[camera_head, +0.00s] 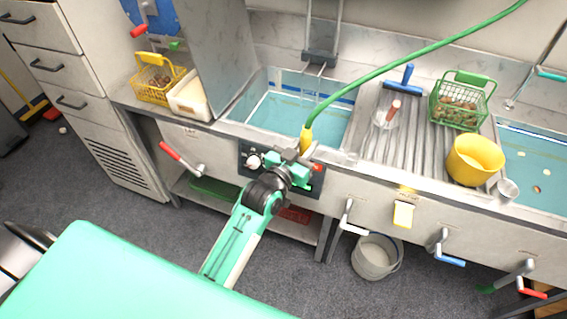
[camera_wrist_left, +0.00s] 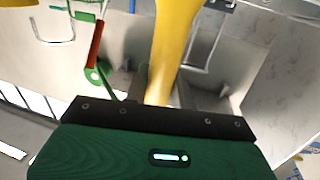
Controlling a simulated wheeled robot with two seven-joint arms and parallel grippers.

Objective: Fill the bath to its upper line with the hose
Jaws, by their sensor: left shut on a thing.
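The bath (camera_head: 300,79) is the left basin in the counter; it holds pale blue water, and a dark blue line shows along its inside back wall. The green hose (camera_head: 400,59) comes down from the upper right and ends in a yellow nozzle (camera_head: 306,138). My left gripper (camera_head: 301,154) is shut on the yellow nozzle at the bath's front edge. The nozzle also shows between the fingers in the left wrist view (camera_wrist_left: 174,45). The nozzle's mouth is hidden, and I see no clear stream of water. My right gripper is not in view.
A ribbed drainboard (camera_head: 372,130) lies right of the bath, with a blue-handled tool, a green basket (camera_head: 462,100) and a yellow cup (camera_head: 474,160). A yellow basket (camera_head: 157,80) and a white tub (camera_head: 190,96) stand left. Levers stick out along the counter front.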

